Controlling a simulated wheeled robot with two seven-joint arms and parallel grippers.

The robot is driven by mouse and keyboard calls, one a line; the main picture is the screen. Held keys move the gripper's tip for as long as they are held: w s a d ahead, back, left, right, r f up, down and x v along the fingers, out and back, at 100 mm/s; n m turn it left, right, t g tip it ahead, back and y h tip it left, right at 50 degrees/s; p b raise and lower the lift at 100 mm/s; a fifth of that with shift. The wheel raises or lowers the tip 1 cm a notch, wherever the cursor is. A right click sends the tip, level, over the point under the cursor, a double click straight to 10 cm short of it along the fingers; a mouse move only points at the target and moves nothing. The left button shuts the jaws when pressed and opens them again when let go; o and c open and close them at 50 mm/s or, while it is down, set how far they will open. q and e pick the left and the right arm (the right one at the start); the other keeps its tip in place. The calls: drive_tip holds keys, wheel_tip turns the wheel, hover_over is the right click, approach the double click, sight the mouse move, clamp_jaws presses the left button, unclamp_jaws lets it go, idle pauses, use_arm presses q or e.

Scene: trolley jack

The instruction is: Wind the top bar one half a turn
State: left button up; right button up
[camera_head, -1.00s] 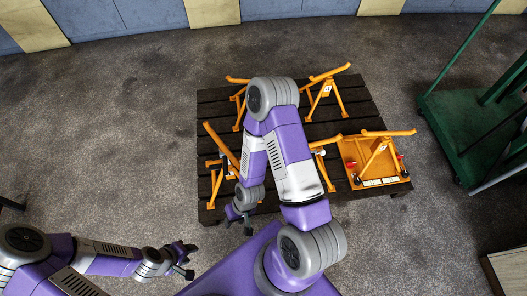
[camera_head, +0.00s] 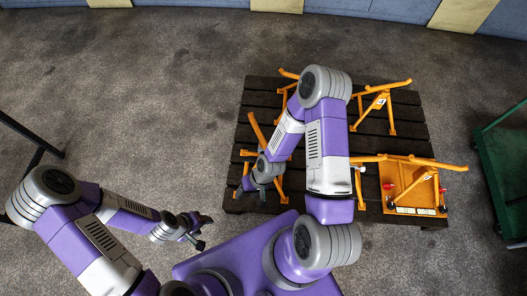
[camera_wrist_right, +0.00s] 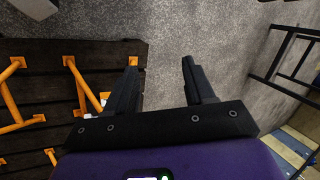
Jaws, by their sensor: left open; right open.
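Orange trolley-jack stands with slanting top bars are on a dark slatted platform (camera_head: 412,110). One top bar (camera_head: 257,128) rises at the near left, beside my right forearm. Another stand (camera_head: 377,98) is at the back right. At the near right, a bar (camera_head: 435,163) tops a stand on an orange plate (camera_head: 410,199) with red parts. My right gripper (camera_head: 240,190) is open over the platform's left edge. In the right wrist view its open fingers (camera_wrist_right: 158,68) have bare floor between them and orange legs (camera_wrist_right: 76,85) to the left. My left gripper (camera_head: 200,232) is open and empty above the floor.
A green trolley (camera_head: 503,165) stands at the right edge. A dark metal frame (camera_head: 30,140) is at the left. My right arm hides part of the platform's middle. Bare floor (camera_head: 140,100) lies to the platform's left.

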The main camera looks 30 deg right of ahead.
sight(263, 142)
drive_tip(key=w+d+f+n+h+b, duration=0.1)
drive_tip(key=w+d, duration=0.6)
drive_tip(key=d, duration=0.3)
drive_tip(key=w+d+n+b, duration=0.1)
drive_tip(key=w+d, duration=0.6)
drive_tip(key=d, duration=0.3)
drive_tip(key=b+x, duration=0.2)
drive_tip(key=x, duration=0.4)
drive_tip(key=shift+a+f, duration=0.25)
drive_tip(key=shift+f, duration=0.1)
clamp_jaws()
